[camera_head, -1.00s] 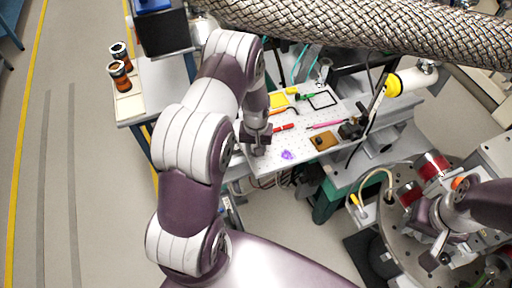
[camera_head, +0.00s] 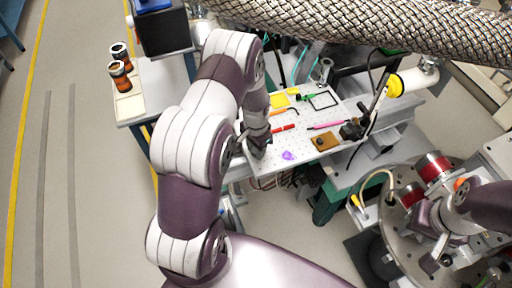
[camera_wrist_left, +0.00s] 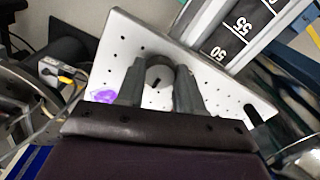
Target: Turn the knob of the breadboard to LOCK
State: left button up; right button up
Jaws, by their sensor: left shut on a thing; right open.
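The white perforated breadboard (camera_head: 300,137) lies on the bench in the middle of the head view and fills the upper middle of the left wrist view (camera_wrist_left: 118,48). Its round grey knob (camera_wrist_left: 160,73), with a short dark mark on its face, sits between the two fingers of my left gripper (camera_wrist_left: 160,82). That gripper is shut on the knob; in the head view the gripper (camera_head: 258,150) is at the board's near left corner and hides the knob. No LOCK lettering is readable. My right gripper (camera_head: 432,262) is open at the lower right, far from the board.
A red marker (camera_head: 283,128), a pink pen (camera_head: 326,125), a brown block (camera_head: 325,142) and a purple patch (camera_head: 288,155) are on the board. A braided hose (camera_head: 350,25) crosses above. A round metal stage (camera_head: 388,205) stands at the right beneath my right arm.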

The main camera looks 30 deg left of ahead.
pick_arm(q)
jog(key=shift+w+r, duration=0.2)
dwell(0.3)
jog(key=o, duration=1)
jog(key=shift+o, duration=0.2)
jog(key=shift+s, duration=0.1)
jog(key=shift+f, duration=0.1)
notch_tip(320, 180, up, 13)
jog(key=b, duration=0.1)
jog(key=shift+b, duration=0.35)
jog(key=shift+f, duration=0.15)
